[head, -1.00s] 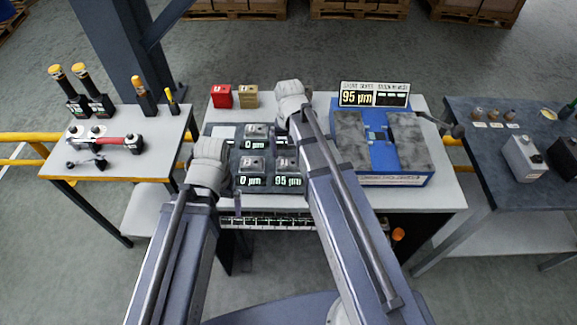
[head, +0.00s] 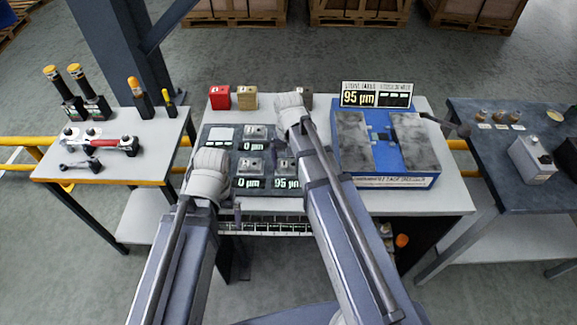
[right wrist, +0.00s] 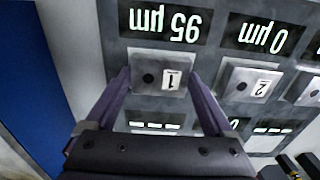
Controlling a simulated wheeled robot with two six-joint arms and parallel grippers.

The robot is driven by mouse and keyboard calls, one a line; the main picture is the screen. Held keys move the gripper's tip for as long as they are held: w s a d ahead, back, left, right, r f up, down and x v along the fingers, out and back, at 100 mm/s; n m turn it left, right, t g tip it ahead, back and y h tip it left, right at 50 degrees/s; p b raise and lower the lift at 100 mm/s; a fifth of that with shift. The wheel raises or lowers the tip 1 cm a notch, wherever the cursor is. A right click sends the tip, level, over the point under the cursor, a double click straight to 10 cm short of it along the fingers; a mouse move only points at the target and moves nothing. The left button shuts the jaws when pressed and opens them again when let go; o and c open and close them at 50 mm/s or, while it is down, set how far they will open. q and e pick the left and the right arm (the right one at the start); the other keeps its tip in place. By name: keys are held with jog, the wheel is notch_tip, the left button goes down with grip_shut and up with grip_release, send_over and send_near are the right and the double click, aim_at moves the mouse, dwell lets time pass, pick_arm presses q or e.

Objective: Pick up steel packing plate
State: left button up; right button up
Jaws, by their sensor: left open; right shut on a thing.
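A steel packing plate (right wrist: 150,78) marked 1 sits between the two purple fingers of my right gripper (right wrist: 160,80), which is shut on it. It is at the pad reading 95 µm; whether it is lifted off the pad I cannot tell. In the head view the right wrist hides its own fingers, and the plate above the 95 µm readout (head: 287,183) shows only partly. A plate marked 2 (right wrist: 238,88) lies beside it at a 0 µm readout. My left gripper (head: 237,206) is low at the front left of the dark panel, open, mostly hidden behind its wrist.
A blue block with grey top slabs (head: 360,135) stands right of the panel under a 95 µm sign (head: 375,95). Red (head: 220,97) and tan (head: 246,97) blocks stand behind. Side tables with tools (head: 110,165) and parts (head: 490,150) flank the bench.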

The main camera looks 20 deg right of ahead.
aim_at(289, 164)
grip_shut()
jog(key=shift+r, duration=0.1)
dwell(0.3)
notch_tip(289, 164, up, 10)
jog(key=p, duration=1)
